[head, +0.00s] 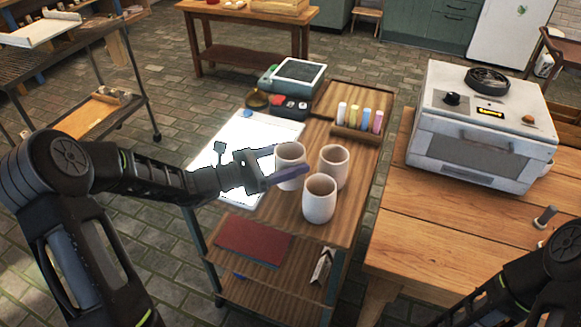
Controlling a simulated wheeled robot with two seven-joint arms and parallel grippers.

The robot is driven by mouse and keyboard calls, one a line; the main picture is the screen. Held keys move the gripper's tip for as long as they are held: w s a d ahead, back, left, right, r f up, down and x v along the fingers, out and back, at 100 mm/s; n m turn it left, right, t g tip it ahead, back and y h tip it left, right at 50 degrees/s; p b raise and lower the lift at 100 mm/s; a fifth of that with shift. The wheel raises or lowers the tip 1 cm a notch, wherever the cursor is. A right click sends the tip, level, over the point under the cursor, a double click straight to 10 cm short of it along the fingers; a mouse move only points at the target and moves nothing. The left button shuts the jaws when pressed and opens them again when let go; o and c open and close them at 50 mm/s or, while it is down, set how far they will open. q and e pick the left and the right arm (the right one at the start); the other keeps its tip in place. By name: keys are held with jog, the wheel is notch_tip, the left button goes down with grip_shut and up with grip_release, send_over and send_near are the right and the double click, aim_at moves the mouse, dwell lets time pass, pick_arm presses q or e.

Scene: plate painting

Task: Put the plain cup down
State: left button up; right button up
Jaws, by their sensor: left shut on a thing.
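Three plain off-white cups are close together on the wooden cart top. My left gripper (284,164) reaches in from the left and is shut on the leftmost cup (291,153), with one finger across its near side. That cup is upright; I cannot tell whether its base touches the cart, as the finger hides part of it. A second cup (334,167) stands to its right, and a third cup (319,199) stands nearer. No painted pattern shows on any of them. My right arm shows at the bottom right, but its gripper is out of view.
A bright white panel (232,142) lies on the cart's left side. A rack of coloured bottles (357,132), dark paint pots (290,106) and a green-grey device (298,75) are at the back. A white oven (478,135) stands on the wooden table (430,235) at right.

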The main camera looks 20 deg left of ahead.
pick_arm(q)
jog(key=shift+r, duration=0.1)
jog(key=shift+f, duration=1.9)
jog(key=shift+f, duration=0.15)
jog(key=o, duration=1.4)
jog(key=shift+r, duration=0.2)
jog(key=b+v, duration=0.1)
jog(key=v, duration=1.1)
jog(key=shift+f, duration=0.1)
